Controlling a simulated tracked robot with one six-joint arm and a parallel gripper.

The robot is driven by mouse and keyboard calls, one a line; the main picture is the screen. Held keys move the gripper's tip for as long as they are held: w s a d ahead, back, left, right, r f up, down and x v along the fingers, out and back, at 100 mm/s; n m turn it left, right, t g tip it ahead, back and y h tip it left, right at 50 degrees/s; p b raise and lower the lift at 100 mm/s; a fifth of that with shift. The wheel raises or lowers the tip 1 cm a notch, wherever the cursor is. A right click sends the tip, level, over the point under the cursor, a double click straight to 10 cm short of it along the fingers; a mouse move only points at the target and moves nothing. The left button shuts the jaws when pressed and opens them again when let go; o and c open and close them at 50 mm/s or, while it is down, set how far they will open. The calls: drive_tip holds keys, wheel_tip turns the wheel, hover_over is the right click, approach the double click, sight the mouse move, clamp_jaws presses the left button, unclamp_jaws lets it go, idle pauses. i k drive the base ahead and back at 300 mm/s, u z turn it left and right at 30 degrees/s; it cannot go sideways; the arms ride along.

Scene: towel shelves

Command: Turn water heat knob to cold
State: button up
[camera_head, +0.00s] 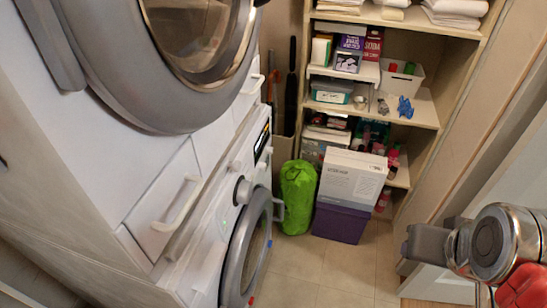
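A stacked pair of white laundry machines fills the left side. On the lower machine's front panel is a round white knob (243,191), with a smaller knob (235,166) a little above it. I cannot read any labels, so I cannot tell which is the water heat knob or where it points. My gripper (427,243) seems to be the dark grey end piece at the lower right, far from the panel across the floor. It touches nothing that I can see, and its fingers are not clear.
A shelf unit (433,121) with boxes and towels stands at the back. The tiled floor (325,270) between machines and arm is clear. A door (500,190) is at right.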

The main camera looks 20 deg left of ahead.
sight(262, 165)
drive_tip(key=i, duration=0.9)
drive_tip(key=u, duration=2.4)
